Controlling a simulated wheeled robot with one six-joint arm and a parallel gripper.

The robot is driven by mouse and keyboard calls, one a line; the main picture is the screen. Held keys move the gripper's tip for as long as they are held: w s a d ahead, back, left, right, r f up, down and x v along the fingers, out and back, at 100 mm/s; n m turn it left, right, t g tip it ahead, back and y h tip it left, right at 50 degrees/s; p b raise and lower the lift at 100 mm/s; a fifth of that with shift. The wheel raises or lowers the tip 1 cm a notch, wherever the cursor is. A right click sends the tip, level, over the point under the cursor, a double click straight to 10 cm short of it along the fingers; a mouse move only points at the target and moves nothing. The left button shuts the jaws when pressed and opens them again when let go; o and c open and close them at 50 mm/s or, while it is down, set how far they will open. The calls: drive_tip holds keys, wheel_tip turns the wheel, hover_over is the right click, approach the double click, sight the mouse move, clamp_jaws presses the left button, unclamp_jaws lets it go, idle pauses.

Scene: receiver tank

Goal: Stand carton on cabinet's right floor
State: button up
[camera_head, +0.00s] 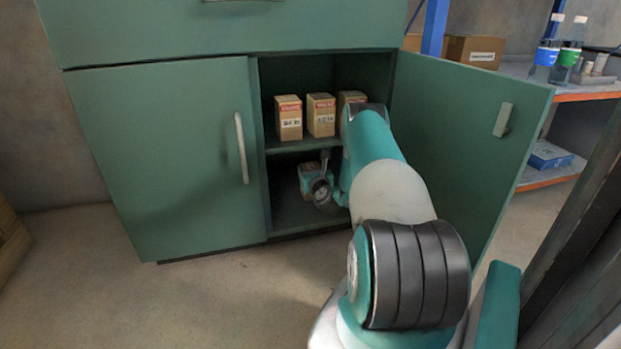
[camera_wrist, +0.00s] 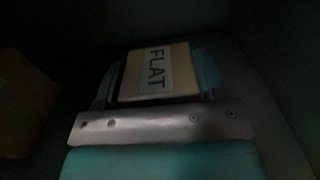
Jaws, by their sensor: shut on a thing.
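The green cabinet (camera_head: 165,150) stands with its right door (camera_head: 465,140) swung open. My arm reaches into the lower right compartment, whose floor (camera_head: 290,217) shows in front. I cannot tell whether the carton touches the floor.
Several small cartons, such as this one (camera_head: 289,117), stand on the shelf (camera_head: 300,146) above. A dim brown shape (camera_wrist: 22,100) is at the left of the wrist view. The closed left door (camera_head: 160,160) and open right door flank the opening. An orange-edged rack (camera_head: 575,95) stands at right.

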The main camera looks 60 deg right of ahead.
idle(0.3)
drive_tip(key=shift+f, duration=0.15)
drive_tip(key=o, duration=1.1)
